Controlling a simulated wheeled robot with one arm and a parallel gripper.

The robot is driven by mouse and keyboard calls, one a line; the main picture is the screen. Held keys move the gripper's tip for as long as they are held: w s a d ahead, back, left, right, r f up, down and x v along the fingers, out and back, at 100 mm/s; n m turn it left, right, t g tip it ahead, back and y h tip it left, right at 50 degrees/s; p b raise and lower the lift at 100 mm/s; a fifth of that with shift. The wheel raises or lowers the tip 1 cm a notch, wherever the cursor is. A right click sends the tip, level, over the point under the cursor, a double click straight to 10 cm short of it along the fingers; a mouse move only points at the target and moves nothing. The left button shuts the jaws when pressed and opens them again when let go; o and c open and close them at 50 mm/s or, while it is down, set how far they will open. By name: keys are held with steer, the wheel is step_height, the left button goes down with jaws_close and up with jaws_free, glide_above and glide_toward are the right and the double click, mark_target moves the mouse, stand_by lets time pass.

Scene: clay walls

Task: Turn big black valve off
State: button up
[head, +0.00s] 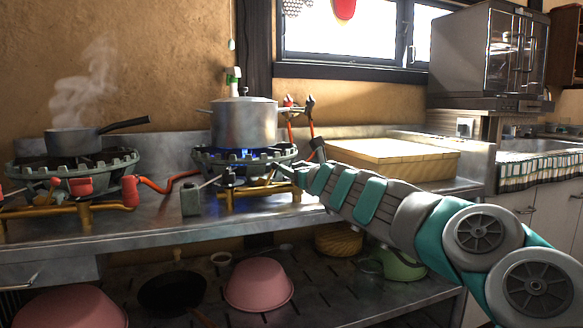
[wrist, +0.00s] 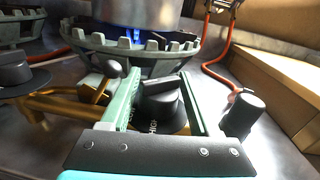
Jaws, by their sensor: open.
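The big black valve (wrist: 160,103) is a round black knob with a raised bar, below the stove ring in the wrist view. A label reading "HIGH" shows beneath it. My gripper (wrist: 159,74) is open, with one green finger on each side of the knob. I cannot tell whether the fingers touch it. In the head view my gripper (head: 287,172) reaches in from the right to the front of the right burner (head: 270,155). I cannot make out the knob clearly there. Blue flame burns under the big steel pot (head: 243,122).
Another black knob (wrist: 12,72) lies left in the wrist view. A black cylinder (wrist: 243,113) on a red hose stands close right of my gripper. A steaming pan (head: 75,141) sits on the left burner. A wooden box (head: 390,158) stands right of the stove.

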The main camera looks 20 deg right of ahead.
steer(key=shift+w+a, duration=0.2)
steer(key=shift+w, duration=0.7)
jaws_close()
